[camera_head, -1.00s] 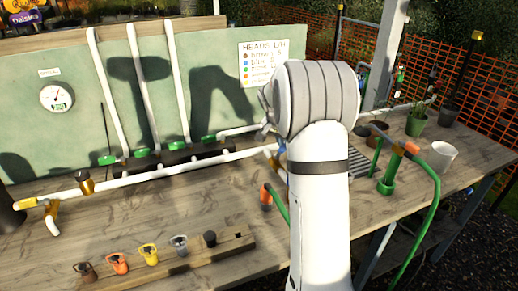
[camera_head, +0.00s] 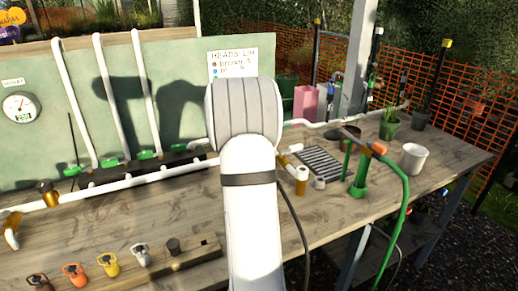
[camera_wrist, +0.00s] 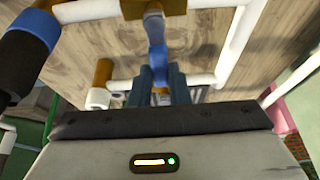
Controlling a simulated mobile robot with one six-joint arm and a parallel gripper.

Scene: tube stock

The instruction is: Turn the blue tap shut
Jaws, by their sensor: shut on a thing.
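The blue tap (camera_wrist: 156,32) shows in the wrist view as a blue lever below a brass-coloured valve body (camera_wrist: 143,8) on a white pipe. My gripper (camera_wrist: 161,82) has its two dark fingers close together at the lower end of the lever, shut on it. How far the lever is turned is hard to tell. In the head view my own arm hides the gripper and the tap.
White pipe (camera_wrist: 237,45) runs right of the gripper. A brass fitting with a white end (camera_wrist: 97,98) is close on the left. In the head view a green standpipe (camera_head: 359,180), a white pot (camera_head: 412,158) and several coloured tap pieces (camera_head: 108,264) are on the bench.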

